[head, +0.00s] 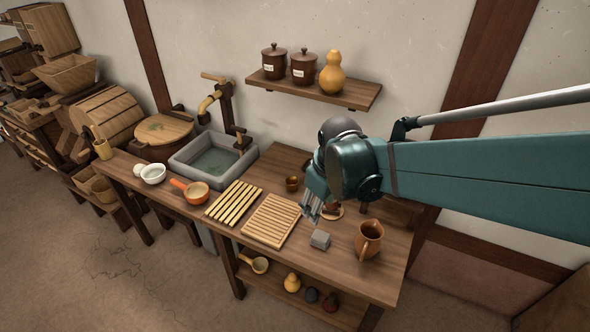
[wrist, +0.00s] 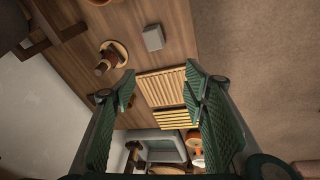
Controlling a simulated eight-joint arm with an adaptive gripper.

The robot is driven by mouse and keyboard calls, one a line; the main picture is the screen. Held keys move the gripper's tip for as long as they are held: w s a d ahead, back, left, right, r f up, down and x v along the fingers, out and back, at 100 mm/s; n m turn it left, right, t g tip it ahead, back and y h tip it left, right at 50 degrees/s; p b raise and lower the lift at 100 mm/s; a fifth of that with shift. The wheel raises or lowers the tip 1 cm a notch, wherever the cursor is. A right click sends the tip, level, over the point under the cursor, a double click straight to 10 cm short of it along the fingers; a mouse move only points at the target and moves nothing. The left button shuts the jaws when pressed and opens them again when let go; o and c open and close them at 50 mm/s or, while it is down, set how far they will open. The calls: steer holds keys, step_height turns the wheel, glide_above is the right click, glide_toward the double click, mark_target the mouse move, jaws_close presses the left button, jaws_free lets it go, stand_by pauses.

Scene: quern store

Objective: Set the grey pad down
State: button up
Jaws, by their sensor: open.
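The grey pad (head: 320,240) is a small block resting on the wooden counter, between the slatted rack and the brown jug. It also shows in the wrist view (wrist: 153,38), beyond my fingertips and clear of them. My gripper (head: 311,212) is above the counter, just behind and left of the pad in the head view. In the wrist view its two green fingers (wrist: 160,84) stand wide apart with nothing between them. The gripper partly hides a round wooden dish (head: 333,212) with a brown object on it.
A brown jug (head: 368,240) stands right of the pad. Two slatted racks, one pale (head: 270,221) and one yellow (head: 233,203), lie to the left. A shelf (head: 318,91) is above.

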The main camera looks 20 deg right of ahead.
steer(key=s+a+r+m+t, duration=0.4)
steer(key=s+r+m, duration=0.1)
steer(key=s+r, duration=0.4)
steer(key=shift+s, duration=0.5)
stand_by(1.4)
